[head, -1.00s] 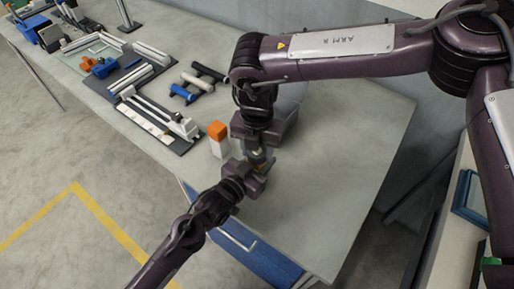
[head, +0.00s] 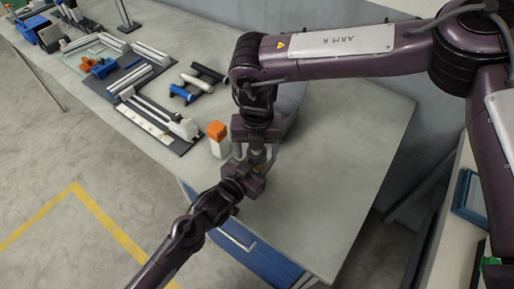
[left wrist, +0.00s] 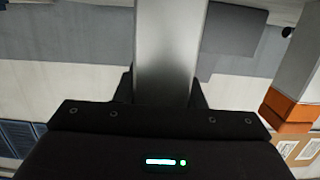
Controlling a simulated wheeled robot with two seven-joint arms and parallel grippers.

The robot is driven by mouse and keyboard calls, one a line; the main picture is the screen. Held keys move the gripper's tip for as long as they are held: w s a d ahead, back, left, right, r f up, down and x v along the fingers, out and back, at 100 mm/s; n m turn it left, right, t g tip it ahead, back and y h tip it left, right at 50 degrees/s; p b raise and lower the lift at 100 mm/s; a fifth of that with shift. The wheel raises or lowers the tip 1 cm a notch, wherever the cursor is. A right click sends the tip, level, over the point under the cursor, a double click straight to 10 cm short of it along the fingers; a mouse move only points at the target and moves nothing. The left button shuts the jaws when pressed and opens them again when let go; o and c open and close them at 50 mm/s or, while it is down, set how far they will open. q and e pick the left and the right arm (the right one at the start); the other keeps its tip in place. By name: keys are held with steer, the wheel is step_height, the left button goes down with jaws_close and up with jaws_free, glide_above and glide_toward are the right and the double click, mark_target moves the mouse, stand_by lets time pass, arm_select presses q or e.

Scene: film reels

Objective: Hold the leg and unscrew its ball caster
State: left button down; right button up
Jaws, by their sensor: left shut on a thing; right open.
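The leg (left wrist: 170,45) is a smooth grey metal bar, seen close up in the left wrist view. My left gripper (head: 246,174) is shut on it, over the near part of the bench. In the head view a short part of the leg (head: 257,158) shows just above the left gripper. My right gripper (head: 257,153) is open directly above, its fingers pointing down on either side of the leg's top end. The ball caster is too small and too hidden between the right fingers to make out clearly.
A white block with an orange top (head: 218,140) stands close left of the grippers. Dark trays (head: 155,125) with pale bars, and blue and white rollers (head: 198,82), lie farther left. The bench (head: 340,160) is clear on the right.

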step_height(320, 180, up, 4)
steer(key=shift+f, duration=0.1)
steer(key=shift+r, duration=0.3)
steer(key=shift+c, duration=0.6)
step_height(320, 180, up, 3)
steer(key=m, duration=0.6)
steer(key=shift+r, duration=0.1)
steer(key=shift+m, duration=0.3)
steer(key=shift+f, duration=0.35)
step_height(320, 180, down, 7)
